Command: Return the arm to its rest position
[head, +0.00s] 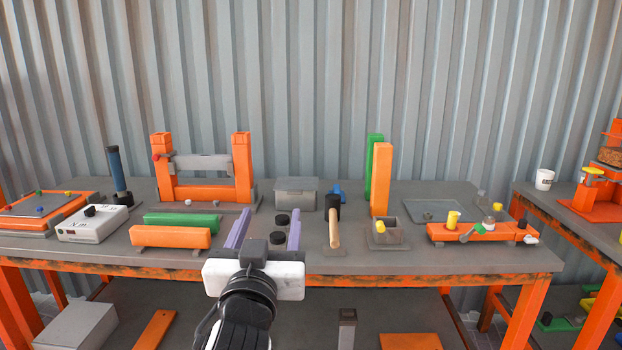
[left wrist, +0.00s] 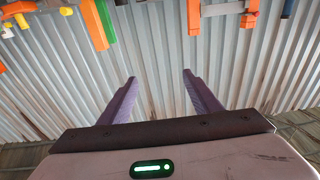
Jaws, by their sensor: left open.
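My left gripper (head: 267,228) is in the lower middle of the head view, over the front part of the workbench (head: 390,262). Its two purple fingers are spread apart and point toward the corrugated wall. The left wrist view shows the same fingers (left wrist: 159,80) wide apart with nothing between them but the wall behind. My left arm (head: 245,318) comes up from the bottom edge, black and white. The fingers hide part of the bench top, and two black round knobs show between and beside them. My right gripper is in neither view.
Orange (head: 170,237) and green (head: 182,220) beams lie left of the gripper. A wooden-handled tool (head: 334,230) stands to its right, near upright orange (head: 380,180) and green posts. A grey box (head: 296,194) and orange frame (head: 163,170) stand behind. A lower shelf holds boards.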

